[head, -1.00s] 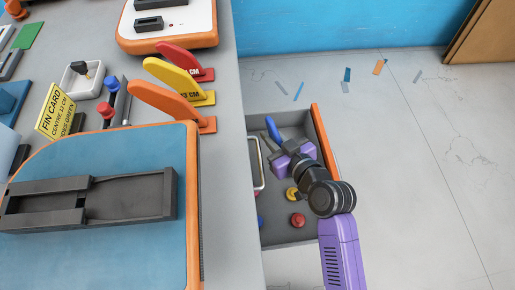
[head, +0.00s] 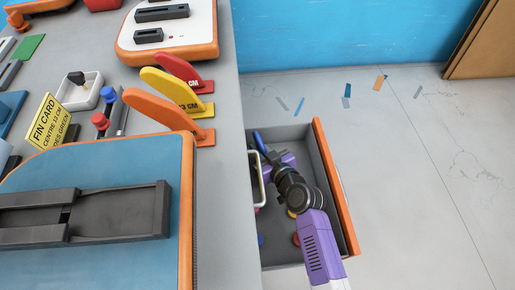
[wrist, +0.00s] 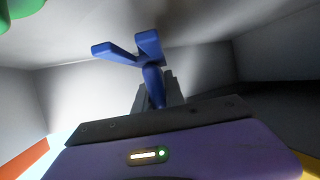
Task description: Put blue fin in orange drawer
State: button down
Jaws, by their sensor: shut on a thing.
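The blue fin (head: 259,141) is held in my gripper (head: 268,153). In the wrist view the fin (wrist: 152,75) rises from between the dark fingers of my gripper (wrist: 158,98), with a forked upper end. The orange drawer (head: 335,185) is pulled out at the table's right side, with an orange front and grey inside. My gripper and the fin are over or within its far left part. The wrist view shows grey walls around them. Whether the fin touches the drawer floor cannot be told.
A white-rimmed frame (head: 261,190) stands at the drawer's left side, close to my gripper. A red knob (head: 296,239) and a blue one (head: 261,240) lie in the drawer. Orange (head: 172,110), yellow (head: 178,88) and red fins (head: 180,70) stand along the table edge.

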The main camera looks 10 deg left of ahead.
jog(key=shift+w+a+f, duration=0.2)
jog(key=shift+f, duration=0.4)
jog(key=shift+f+b, duration=0.25)
jog(key=shift+b, duration=0.25)
jog(key=c, duration=1.4)
grip_release()
jog(key=shift+r, duration=0.1)
jog(key=shift+r+p, duration=0.15)
jog(key=shift+p, duration=0.15)
jog(key=p+v, duration=0.1)
jog(key=v, duration=1.1)
